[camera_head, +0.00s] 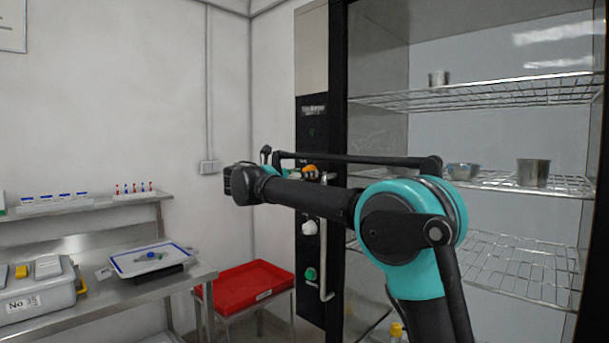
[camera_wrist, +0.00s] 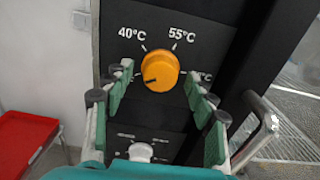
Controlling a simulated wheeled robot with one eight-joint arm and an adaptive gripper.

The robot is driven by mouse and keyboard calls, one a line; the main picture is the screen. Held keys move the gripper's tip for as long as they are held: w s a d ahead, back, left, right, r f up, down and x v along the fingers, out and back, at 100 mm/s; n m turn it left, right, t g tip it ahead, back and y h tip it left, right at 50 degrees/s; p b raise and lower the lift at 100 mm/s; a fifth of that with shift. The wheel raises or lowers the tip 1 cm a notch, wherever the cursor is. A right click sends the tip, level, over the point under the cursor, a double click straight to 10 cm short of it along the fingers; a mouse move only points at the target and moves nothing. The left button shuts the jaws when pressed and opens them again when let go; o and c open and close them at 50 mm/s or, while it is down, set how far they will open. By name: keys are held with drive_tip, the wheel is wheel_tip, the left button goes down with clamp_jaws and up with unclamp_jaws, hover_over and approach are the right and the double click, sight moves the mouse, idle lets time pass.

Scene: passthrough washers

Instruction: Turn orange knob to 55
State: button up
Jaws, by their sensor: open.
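The orange knob (camera_wrist: 160,71) sits on a black panel in the wrist view, with a dark pointer mark toward its lower left. The label 40°C (camera_wrist: 132,33) is at its upper left and 55°C (camera_wrist: 181,35) at its upper right. Labels to its left and right are partly hidden by my fingers. My gripper (camera_wrist: 158,76) is open, with one finger on each side of the knob and visible gaps between. In the head view the orange knob (camera_head: 310,170) shows just above my arm; my fingertips are not clear there.
Below the orange knob is a white knob (camera_wrist: 141,152), and in the head view a green button (camera_head: 310,273). A vertical metal handle (camera_head: 325,250) stands right of the panel, beside glass-fronted wire shelves (camera_head: 500,95). A red tray (camera_head: 246,285) is at lower left.

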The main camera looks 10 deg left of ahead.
drive_tip(key=shift+w+d, duration=0.3)
drive_tip(key=shift+w, duration=0.05)
drive_tip(key=c, duration=1.2)
drive_tip(key=shift+o, duration=0.2)
drive_tip(key=shift+m, duration=13.8)
